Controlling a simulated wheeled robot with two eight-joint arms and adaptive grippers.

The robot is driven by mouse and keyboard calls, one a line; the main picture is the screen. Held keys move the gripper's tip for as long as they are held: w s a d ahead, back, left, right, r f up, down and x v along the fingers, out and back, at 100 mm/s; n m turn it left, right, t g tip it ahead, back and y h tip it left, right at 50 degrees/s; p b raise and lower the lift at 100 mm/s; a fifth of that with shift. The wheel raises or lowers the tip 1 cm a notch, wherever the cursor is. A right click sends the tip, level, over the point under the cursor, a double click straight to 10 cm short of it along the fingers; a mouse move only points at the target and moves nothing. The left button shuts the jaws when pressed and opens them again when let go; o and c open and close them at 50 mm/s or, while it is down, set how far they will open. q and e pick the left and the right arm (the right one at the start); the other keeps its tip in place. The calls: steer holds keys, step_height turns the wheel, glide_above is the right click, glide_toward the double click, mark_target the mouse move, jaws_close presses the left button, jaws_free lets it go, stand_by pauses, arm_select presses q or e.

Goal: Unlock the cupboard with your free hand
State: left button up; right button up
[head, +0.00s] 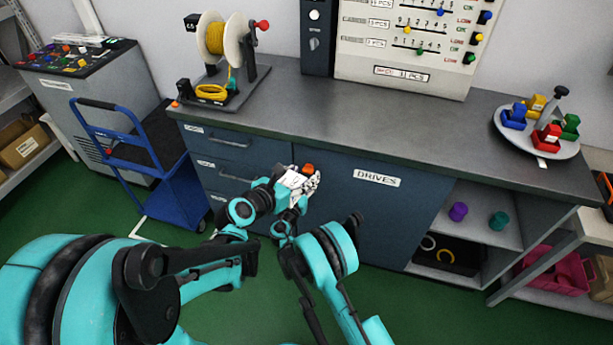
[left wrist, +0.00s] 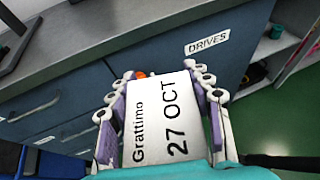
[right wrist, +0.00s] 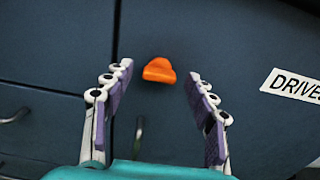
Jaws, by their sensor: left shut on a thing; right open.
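The cupboard door labelled DRIVES (head: 377,178) is dark blue and shut. An orange knob (right wrist: 159,70) sits at its upper left; it also shows in the head view (head: 308,169). A thin upright handle (right wrist: 138,136) is below it. My right gripper (right wrist: 161,72) is open and empty, facing the knob, which shows between its fingertips; contact cannot be told. My left gripper (left wrist: 158,78) is shut on a white box (left wrist: 150,112) marked "Grattimo 27 OCT". In the head view both grippers overlap close in front of the door, and the box is partly hidden.
Drawers (head: 225,147) with bar handles are left of the door. Open shelves (head: 480,225) are on its right. The grey worktop (head: 340,120) carries a cable reel (head: 215,38) and a round tray (head: 541,150) of coloured blocks. A blue trolley (head: 178,195) stands at left.

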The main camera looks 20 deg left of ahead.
steer(key=shift+w, duration=0.75)
steer(key=c, duration=1.2)
steer(key=shift+o, duration=0.2)
